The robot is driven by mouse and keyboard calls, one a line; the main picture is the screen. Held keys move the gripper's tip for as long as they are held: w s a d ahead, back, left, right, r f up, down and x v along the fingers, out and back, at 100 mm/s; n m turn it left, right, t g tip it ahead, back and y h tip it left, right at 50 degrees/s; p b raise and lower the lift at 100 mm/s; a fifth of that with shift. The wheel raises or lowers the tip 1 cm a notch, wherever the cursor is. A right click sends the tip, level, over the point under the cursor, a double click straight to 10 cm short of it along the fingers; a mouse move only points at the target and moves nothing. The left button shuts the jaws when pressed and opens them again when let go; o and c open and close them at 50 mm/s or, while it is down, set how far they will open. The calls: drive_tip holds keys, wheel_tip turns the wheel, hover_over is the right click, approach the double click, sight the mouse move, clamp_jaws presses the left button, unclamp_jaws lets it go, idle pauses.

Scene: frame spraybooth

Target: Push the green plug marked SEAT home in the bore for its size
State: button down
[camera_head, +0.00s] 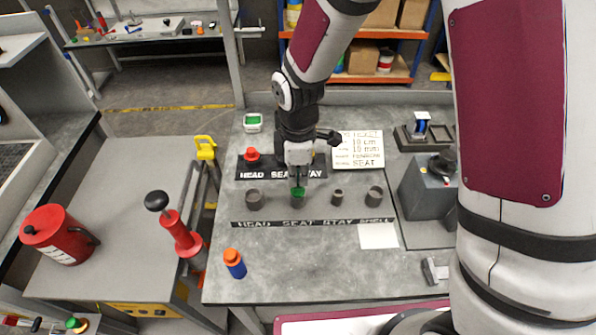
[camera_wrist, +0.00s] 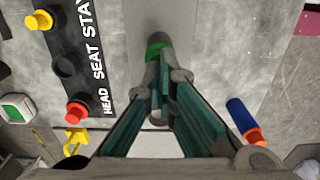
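The green plug (camera_head: 298,191) is at the mouth of the second grey collar from the left (camera_head: 298,201); I cannot tell how deep it sits. In the wrist view the green plug (camera_wrist: 156,46) shows just beyond my fingertips, which hide part of it. My gripper (camera_head: 297,181) points down over this collar. In the wrist view my gripper (camera_wrist: 162,82) has its fingers drawn together at the tips, touching or nearly touching the plug. Other grey collars stand at the left (camera_head: 254,199), right (camera_head: 337,197) and far right (camera_head: 374,196); they look empty.
Behind, a black HEAD SEAT STAY rack (camera_wrist: 92,60) holds a red plug (camera_wrist: 77,111) and a yellow plug (camera_wrist: 40,20), with an empty middle place. A ticket board (camera_head: 358,150) stands back right. The front bench is mostly clear.

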sight(298, 185)
drive_tip(key=shift+f, duration=0.75)
idle(0.4)
drive_tip(key=shift+r+p, duration=0.45)
drive_tip(key=shift+r, duration=1.35)
wheel_tip(298, 185, up, 11)
drive_tip(key=s+d+r+m+t, duration=0.3)
drive_tip(key=s+d+r+m, duration=0.3)
drive_tip(key=d+r+m, duration=0.35)
drive_tip(key=s+d+r+m+t+b, duration=0.1)
drive_tip(key=s+d+r+m+t, duration=0.1)
drive_tip(key=s+d+r+m, duration=0.3)
drive_tip(key=shift+s+d+m+t, duration=0.3)
drive_tip(key=shift+s+d+m, duration=0.5)
drive_tip(key=shift+s+m, duration=1.15)
drive_tip(key=shift+s+n, duration=0.4)
